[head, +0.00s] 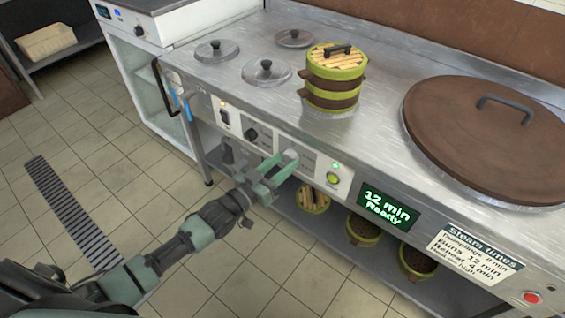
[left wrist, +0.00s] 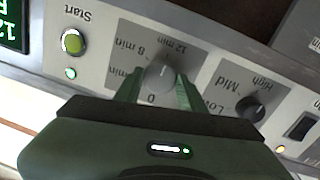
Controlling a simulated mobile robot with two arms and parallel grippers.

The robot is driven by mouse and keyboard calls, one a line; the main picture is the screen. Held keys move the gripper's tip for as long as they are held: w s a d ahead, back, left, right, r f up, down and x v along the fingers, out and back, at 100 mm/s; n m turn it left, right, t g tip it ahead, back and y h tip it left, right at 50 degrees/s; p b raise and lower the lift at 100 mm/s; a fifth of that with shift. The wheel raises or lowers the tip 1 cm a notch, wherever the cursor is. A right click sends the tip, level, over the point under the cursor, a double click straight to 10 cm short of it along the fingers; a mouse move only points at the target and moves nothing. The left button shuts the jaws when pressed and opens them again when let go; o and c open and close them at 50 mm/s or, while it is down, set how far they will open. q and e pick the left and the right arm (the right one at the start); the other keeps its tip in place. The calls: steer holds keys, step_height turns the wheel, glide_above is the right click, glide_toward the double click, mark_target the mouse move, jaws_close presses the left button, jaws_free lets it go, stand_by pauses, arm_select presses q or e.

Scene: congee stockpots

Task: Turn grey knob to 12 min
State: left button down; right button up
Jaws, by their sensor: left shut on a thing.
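The grey knob (left wrist: 161,72) is on the counter's front panel, on a dial plate marked 0, 8 min and 12 min in the left wrist view. It also shows in the head view (head: 290,156). My left gripper (head: 279,170) has its green fingers on either side of the knob and is shut on it. The fingers hide part of the dial in the left wrist view (left wrist: 160,92). My right gripper is not in view.
A black knob (head: 251,134) marked Mid and High sits beside the grey knob. A green Start button (head: 332,179) is on its other side. Steamer baskets (head: 333,88), lids (head: 266,71) and a large brown lid (head: 485,135) are on the counter.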

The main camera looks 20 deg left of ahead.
arm_select(q)
steer(key=shift+f, duration=0.1)
steer(key=c, duration=0.9)
jaws_free()
steer(key=shift+o, duration=0.2)
steer(key=shift+s+a, duration=0.1)
steer(key=shift+s, duration=0.15)
steer(key=p+v, duration=0.1)
steer(key=v, duration=0.6)
steer(key=shift+s, duration=0.15)
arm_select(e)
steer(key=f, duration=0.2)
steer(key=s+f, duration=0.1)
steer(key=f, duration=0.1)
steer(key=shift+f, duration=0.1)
